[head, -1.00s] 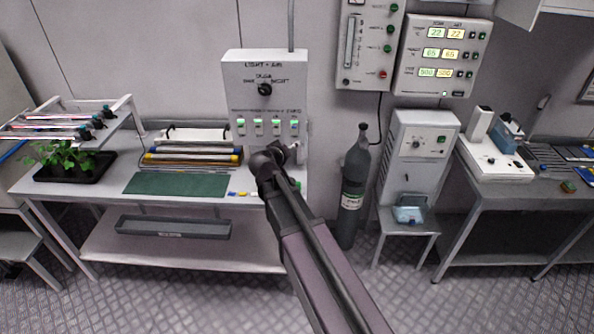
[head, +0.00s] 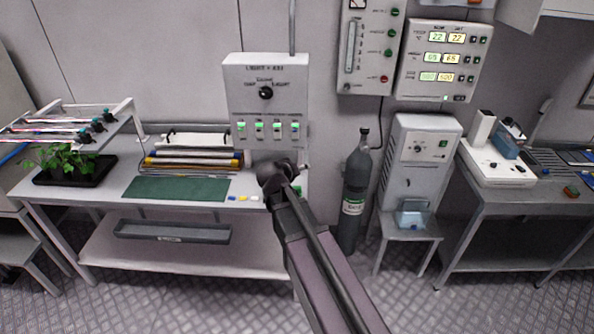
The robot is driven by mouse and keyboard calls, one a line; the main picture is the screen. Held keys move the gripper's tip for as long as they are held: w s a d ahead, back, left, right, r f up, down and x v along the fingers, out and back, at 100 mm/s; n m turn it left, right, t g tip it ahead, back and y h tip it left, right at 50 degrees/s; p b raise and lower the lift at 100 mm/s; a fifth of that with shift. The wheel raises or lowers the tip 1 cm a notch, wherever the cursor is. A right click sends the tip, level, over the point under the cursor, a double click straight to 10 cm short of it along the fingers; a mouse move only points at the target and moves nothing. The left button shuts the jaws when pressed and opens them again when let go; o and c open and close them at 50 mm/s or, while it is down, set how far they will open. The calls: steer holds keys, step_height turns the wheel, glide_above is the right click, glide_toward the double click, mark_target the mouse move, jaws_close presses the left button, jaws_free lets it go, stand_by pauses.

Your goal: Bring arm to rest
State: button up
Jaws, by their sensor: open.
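My arm reaches up from the bottom of the head view, and its dark far joint lies in front of the right end of the left bench (head: 185,165). My gripper cannot be made out; the arm's far end shows no fingers. Behind that end stands the white light control box (head: 266,75), with a black dial and a row of switches with green lights. The arm covers part of the bench's right end and legs. Whether it touches the bench cannot be told.
A green mat (head: 178,189), a roller device (head: 190,152) and a potted plant (head: 65,160) are on the left bench. A grey gas cylinder (head: 354,185) stands right of the arm. A white cabinet (head: 424,155) and a right bench (head: 500,210) stand beyond it.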

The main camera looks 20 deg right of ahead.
steer(key=s+a+f+g+y, duration=0.2)
steer(key=s+f+g+y, duration=0.2)
steer(key=s, duration=0.6)
steer(key=s+a+f+g+y, duration=0.3)
steer(key=s+f+g+y, duration=0.1)
steer(key=s, duration=0.6)
steer(key=shift+s+a+f+n, duration=0.15)
steer(key=shift+f+n, duration=0.15)
steer(key=shift+f, duration=0.15)
steer(key=c, duration=0.3)
